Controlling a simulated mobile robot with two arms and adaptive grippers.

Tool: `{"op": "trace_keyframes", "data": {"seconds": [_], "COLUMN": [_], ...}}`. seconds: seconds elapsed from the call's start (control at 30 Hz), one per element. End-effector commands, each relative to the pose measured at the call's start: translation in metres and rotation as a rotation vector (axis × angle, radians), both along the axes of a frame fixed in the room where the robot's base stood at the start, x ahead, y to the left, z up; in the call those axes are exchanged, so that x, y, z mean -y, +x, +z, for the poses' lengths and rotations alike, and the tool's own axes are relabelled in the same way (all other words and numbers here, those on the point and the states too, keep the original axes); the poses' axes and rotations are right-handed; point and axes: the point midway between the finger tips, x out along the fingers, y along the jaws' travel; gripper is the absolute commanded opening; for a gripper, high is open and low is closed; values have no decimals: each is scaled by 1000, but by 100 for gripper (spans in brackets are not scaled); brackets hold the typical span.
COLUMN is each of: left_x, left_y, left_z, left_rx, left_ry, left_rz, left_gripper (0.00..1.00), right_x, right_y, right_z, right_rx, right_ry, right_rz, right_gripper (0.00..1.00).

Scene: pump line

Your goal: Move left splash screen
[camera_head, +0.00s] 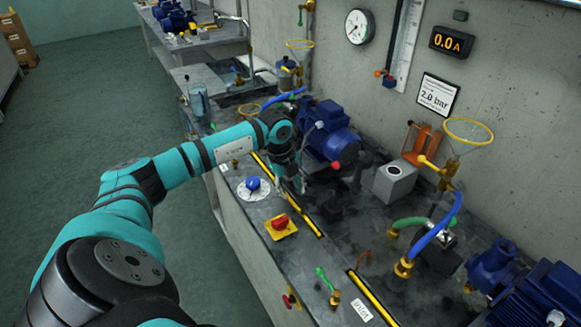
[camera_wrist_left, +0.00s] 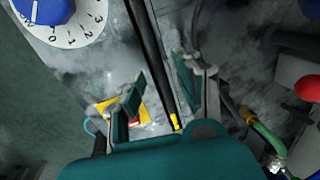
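A long dark strip with a yellow edge (camera_head: 305,222) runs along the front of the bench and seems to be the left splash screen. In the left wrist view the dark strip (camera_wrist_left: 150,45) runs between my fingers and ends in a yellow tip. My left gripper (camera_head: 293,184) is over the bench beside the strip in the head view. In the left wrist view my left gripper (camera_wrist_left: 160,68) is open, with one finger on each side of the strip and visible gaps. Part of the strip is hidden by my arm in the head view. My right gripper is not in view.
A blue dial (camera_head: 253,185) and a red knob on a yellow plate (camera_head: 280,225) sit in front of the strip. A blue motor pump (camera_head: 325,130) and a grey block (camera_head: 393,182) stand behind. A second yellow-edged strip (camera_head: 372,296) lies nearer.

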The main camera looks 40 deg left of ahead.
Motion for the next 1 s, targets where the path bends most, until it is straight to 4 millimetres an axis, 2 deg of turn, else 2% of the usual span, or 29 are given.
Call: {"op": "trace_keyframes", "data": {"seconds": [0.17, 0.27, 0.7, 0.83, 1.0], "left_x": [-1, -2, -6, -7, -7], "left_y": [0, -1, -17, -20, -22], "left_z": [4, 14, 98, 112, 118], "left_rx": [3, 4, 4, 2, -1], "left_ry": [0, 1, 1, -1, 0], "left_rz": [0, 1, -1, 0, 0], "left_gripper": [34, 34, 34, 34, 34], "right_x": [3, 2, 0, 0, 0], "right_y": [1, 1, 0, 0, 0], "right_z": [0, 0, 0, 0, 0], "right_rx": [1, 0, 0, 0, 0], "right_ry": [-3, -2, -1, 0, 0], "right_rz": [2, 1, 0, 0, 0], "right_gripper": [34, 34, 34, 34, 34]}}
